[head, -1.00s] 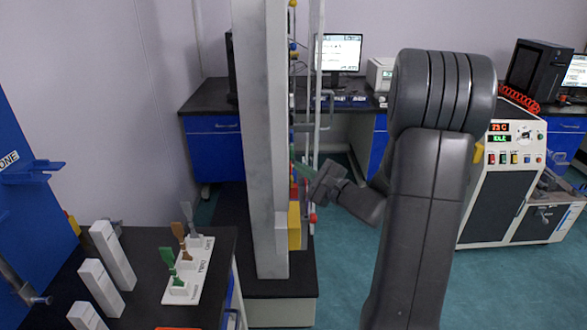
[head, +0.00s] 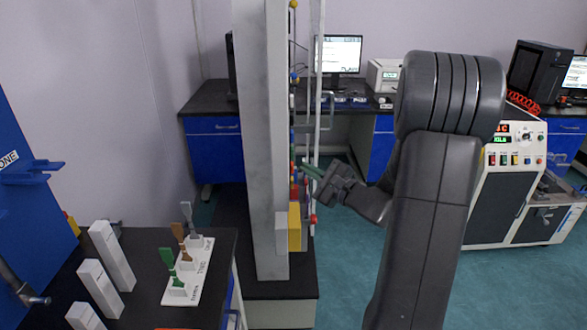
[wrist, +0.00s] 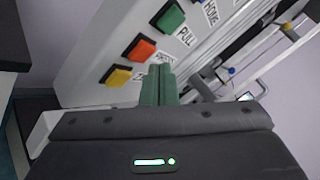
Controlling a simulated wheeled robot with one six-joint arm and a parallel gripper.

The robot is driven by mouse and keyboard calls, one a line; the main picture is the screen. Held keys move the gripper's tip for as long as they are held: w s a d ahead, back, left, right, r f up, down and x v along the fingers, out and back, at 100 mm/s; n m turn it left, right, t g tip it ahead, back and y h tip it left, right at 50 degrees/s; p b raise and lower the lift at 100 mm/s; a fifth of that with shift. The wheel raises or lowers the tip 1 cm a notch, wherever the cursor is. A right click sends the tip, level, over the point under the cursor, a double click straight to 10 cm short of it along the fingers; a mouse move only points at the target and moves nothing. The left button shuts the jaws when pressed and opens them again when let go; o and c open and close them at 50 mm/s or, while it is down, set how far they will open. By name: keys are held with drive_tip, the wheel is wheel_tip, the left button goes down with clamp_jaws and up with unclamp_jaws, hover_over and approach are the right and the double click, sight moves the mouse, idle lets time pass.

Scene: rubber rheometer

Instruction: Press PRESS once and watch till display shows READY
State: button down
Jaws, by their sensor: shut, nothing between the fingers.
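My gripper shows in the head view (head: 311,169) beside the tall grey column (head: 264,140). Its green fingers are shut and empty. In the wrist view, the fingertips (wrist: 159,72) lie over the panel, right of and below an orange button (wrist: 140,46). I see no clear contact with a button. A green button (wrist: 168,16) sits above and a yellow button (wrist: 117,75) below. The label beside the orange button is partly hidden and unclear. No READY text shows.
A white machine (head: 505,205) at right has a green display (head: 501,139) apparently reading IDLE, partly cut by my arm. A monitor (head: 338,54) stands on the back bench. A white rack (head: 188,283) with coloured dumbbell-shaped pieces stands on the left table. A white upright rod (head: 316,110) is close to my gripper.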

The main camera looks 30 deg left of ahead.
drive_tip(key=w+d, duration=0.1)
drive_tip(key=d, duration=0.1)
drive_tip(key=w+d, duration=0.1)
drive_tip(key=d, duration=0.1)
drive_tip(key=shift+w+d+b, duration=0.1)
drive_tip(key=shift+w+b, duration=0.2)
drive_tip(key=shift+b, duration=0.05)
drive_tip(key=shift+s, duration=0.1)
idle(0.5)
drive_tip(key=shift+s+a+r+p, duration=0.2)
drive_tip(key=shift+s+a+p, duration=0.1)
drive_tip(key=shift+a+p, duration=0.6)
